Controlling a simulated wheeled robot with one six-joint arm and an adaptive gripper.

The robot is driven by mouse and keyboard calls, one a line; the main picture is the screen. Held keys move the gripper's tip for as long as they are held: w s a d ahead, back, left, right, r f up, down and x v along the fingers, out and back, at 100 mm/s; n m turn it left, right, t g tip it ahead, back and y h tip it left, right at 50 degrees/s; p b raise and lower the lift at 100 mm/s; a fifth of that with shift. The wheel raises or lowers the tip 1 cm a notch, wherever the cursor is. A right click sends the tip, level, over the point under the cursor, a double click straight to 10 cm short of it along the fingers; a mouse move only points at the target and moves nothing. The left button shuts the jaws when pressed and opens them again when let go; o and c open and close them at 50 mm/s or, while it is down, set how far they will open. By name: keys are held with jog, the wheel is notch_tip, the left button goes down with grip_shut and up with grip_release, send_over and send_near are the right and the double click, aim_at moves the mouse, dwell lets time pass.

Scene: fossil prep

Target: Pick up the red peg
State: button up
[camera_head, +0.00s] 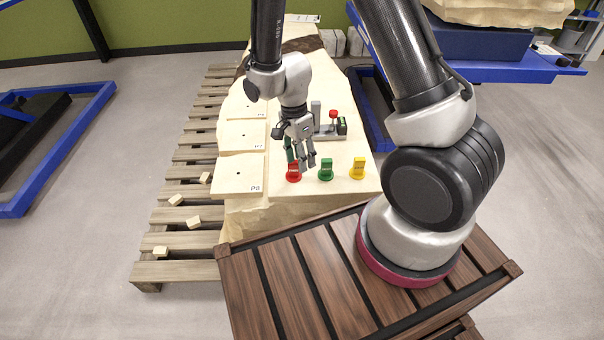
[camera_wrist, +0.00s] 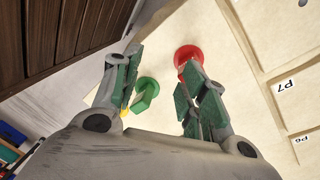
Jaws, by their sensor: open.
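The red peg (camera_head: 293,175) stands on the pale work surface, at the left end of a row with a green peg (camera_head: 326,170) and a yellow peg (camera_head: 358,168). My gripper (camera_head: 303,158) is open and empty, just above and by the red peg, partly covering it. In the wrist view, the red peg (camera_wrist: 187,54) is beyond the right finger, which hides part of it. The green peg (camera_wrist: 147,92) shows between the open fingers of my gripper (camera_wrist: 160,80). The yellow peg (camera_wrist: 125,112) is mostly hidden by the left finger.
Flat boards marked P8 (camera_head: 238,174), P7 (camera_head: 241,137) and P6 lie left of the pegs. A grey fixture with a red knob (camera_head: 333,113) stands behind the pegs. A wooden pallet (camera_head: 160,270) with small blocks lies to the left. My slatted base is in front.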

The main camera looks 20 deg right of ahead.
aim_at(294, 175)
jog(key=w+m, duration=0.1)
jog(key=m, duration=0.1)
jog(key=w+a+m+t, duration=0.1)
jog(key=m, duration=0.1)
jog(key=shift+w+r+m+y, duration=0.1)
jog(key=shift+w+m+y, duration=0.2)
jog(key=shift+w, duration=0.05)
jog(key=shift+w+a+m, duration=0.15)
jog(key=shift+w+m, duration=0.1)
jog(key=shift+m, duration=0.75)
jog(key=f, duration=0.8)
jog(key=shift+w+d, duration=0.15)
jog(key=shift+d, duration=0.05)
jog(key=shift+r, duration=0.1)
grip_shut()
